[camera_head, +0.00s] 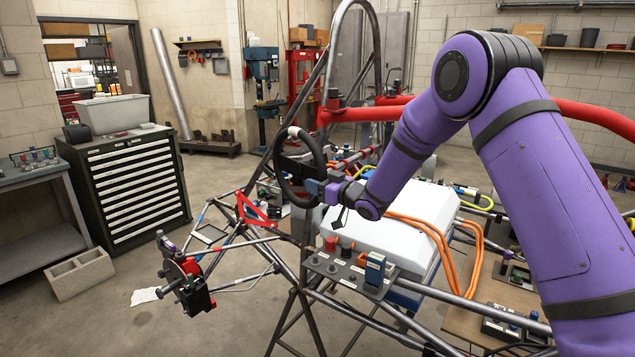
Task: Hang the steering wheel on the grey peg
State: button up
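The steering wheel (279,172) is a black ring with a pale mark at its top. It is held upright and tilted in the middle of the head view, in front of the tube chassis (309,225). My gripper (314,187), at the end of my purple arm, is shut on the lower right part of the rim. The wheel appears clear of the bench-like white box to its right. I cannot pick out the grey peg with certainty; it may be hidden behind the wheel or among the tubes.
A white box (392,222) with orange cables (433,240) lies on the chassis to the right. A switch panel (345,275) is in front. Red tubes (360,115) cross behind. A black drawer cabinet (125,185) stands left, with open floor between it and the chassis.

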jog(key=shift+o, duration=0.6)
jog(key=shift+r, duration=0.1)
jog(key=v, duration=1)
jog(key=s+d+r+m+t+h, duration=0.1)
jog(key=s+d+r+m+h, duration=0.25)
jog(key=d+r+h, duration=0.55)
jog(key=s+d+r+m+g+h, duration=0.1)
jog(key=s+d+r+h, duration=0.1)
jog(key=s+d+r, duration=0.3)
jog(key=s+d+r+m+h, duration=0.1)
jog(key=s+d+r+m, duration=0.1)
jog(key=s, duration=0.4)
jog(key=s+d+m+g+h, duration=0.1)
jog(key=s+g, duration=0.6)
jog(key=s, duration=2.3)
jog(key=shift+s+d+f+m+h, duration=0.3)
jog(key=shift+d+m, duration=0.6)
jog(key=shift+m, duration=0.35)
